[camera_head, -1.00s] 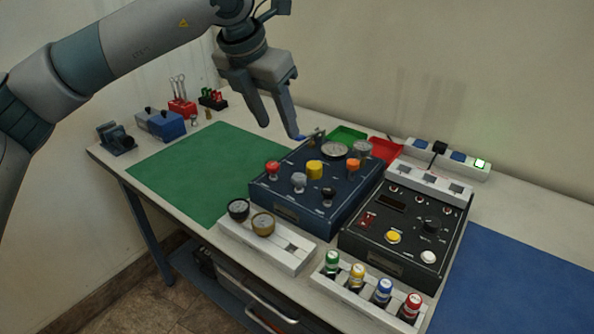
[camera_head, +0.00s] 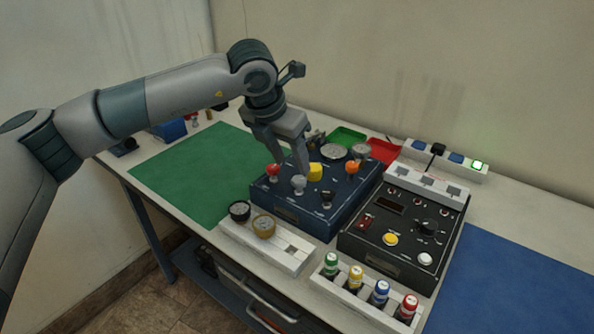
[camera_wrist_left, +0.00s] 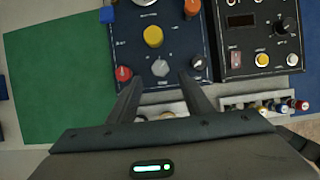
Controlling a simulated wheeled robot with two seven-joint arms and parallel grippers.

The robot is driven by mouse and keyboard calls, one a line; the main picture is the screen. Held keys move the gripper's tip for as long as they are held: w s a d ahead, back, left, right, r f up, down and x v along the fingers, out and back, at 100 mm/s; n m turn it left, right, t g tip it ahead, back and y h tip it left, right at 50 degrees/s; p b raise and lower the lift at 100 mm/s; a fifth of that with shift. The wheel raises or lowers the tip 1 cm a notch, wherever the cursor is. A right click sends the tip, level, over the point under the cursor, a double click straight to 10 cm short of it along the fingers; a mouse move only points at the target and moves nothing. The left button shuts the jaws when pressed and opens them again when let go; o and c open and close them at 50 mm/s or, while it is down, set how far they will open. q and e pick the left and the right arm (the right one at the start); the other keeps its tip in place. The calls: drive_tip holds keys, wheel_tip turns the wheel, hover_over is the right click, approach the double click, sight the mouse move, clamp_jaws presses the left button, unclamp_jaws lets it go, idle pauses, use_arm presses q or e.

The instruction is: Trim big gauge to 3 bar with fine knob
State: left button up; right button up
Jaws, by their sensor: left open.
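The blue panel box (camera_head: 283,213) carries a red knob (camera_head: 273,170), a grey knob (camera_head: 298,183), a yellow knob (camera_head: 315,172), an orange knob (camera_head: 351,168) and a black knob (camera_head: 327,196). Which is the fine knob cannot be read from labels. A large round gauge (camera_head: 334,151) sits at the box's back; its needle is too small to read. My left gripper (camera_head: 290,168) is open and points down over the box's front left. In the left wrist view, the grey knob (camera_wrist_left: 160,67) lies between the fingertips, apart from both. My right gripper is not in view.
A black control box (camera_head: 390,262) stands right of the blue box. A white tray with small gauges (camera_head: 239,211) and a rack with several coloured-cap bottles (camera_head: 380,291) stand in front. The green mat (camera_head: 190,175) is clear.

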sight(299, 179)
use_arm(q)
drive_tip(key=p+x, duration=0.1)
drive_tip(key=x, duration=0.6)
drive_tip(key=shift+s, duration=0.1)
drive_tip(key=shift+a, duration=0.1)
drive_tip(key=c, duration=1.1)
